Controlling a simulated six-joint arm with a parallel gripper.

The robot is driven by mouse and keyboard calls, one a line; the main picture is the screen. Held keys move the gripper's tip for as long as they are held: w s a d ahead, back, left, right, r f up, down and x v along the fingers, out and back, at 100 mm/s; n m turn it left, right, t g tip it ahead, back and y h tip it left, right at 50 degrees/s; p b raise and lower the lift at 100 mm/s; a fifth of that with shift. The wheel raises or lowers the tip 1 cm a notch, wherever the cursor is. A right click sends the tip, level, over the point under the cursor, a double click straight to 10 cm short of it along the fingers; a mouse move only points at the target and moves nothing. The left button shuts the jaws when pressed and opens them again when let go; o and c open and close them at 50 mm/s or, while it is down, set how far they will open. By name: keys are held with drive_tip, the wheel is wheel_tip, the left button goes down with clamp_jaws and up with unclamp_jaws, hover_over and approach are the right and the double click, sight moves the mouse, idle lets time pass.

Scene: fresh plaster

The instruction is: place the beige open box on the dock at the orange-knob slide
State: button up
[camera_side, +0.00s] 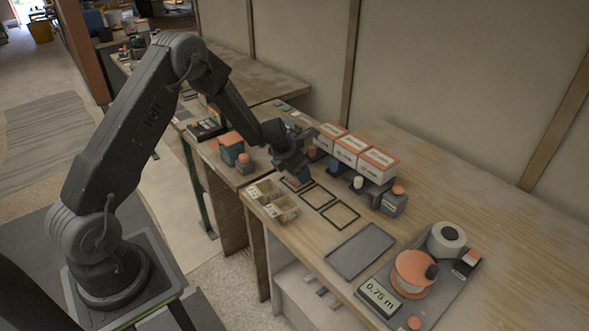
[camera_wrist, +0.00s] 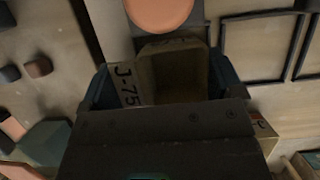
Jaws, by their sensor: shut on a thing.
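My gripper (camera_wrist: 165,92) is shut on the beige open box (camera_wrist: 175,75), whose label reads "J-75" in the wrist view. The box sits between the blue fingers, with its open top towards the camera. An orange round knob (camera_wrist: 160,12) with a grey part below it shows just beyond the box. In the side view my gripper (camera_side: 303,176) is low over the left end of a row of dark dock outlines (camera_side: 318,196). There the held box is mostly hidden, and I cannot tell whether it touches the table.
Two other beige boxes (camera_side: 283,207) stand at the table's front edge. Orange-and-white cartons (camera_side: 350,150) stand behind the docks, near a white knob (camera_side: 357,183) and another orange knob (camera_side: 398,189). A teal container (camera_side: 231,150) is at left. A grey tray (camera_side: 360,250) lies to the right.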

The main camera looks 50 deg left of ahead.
drive_tip(key=o, duration=0.8)
drive_tip(key=shift+c, duration=0.2)
drive_tip(key=s+d+r+m, duration=0.3)
drive_tip(key=s+r+m, duration=0.1)
drive_tip(key=r, duration=0.5)
drive_tip(key=s+d+r+m, duration=0.2)
drive_tip(key=s+r+m, duration=0.15)
drive_tip(key=r, duration=0.55)
drive_tip(key=s+d+r+m, duration=0.3)
drive_tip(key=s+m, duration=0.5)
drive_tip(key=m, duration=0.1)
drive_tip(key=s+d+r+m, duration=0.3)
drive_tip(key=s+d+m, duration=0.1)
drive_tip(key=s+m, duration=0.4)
drive_tip(key=s+d+r+m+t, duration=0.1)
drive_tip(key=s+d+r+m, duration=0.3)
drive_tip(key=s+m, duration=0.4)
drive_tip(key=shift+m, duration=1.75)
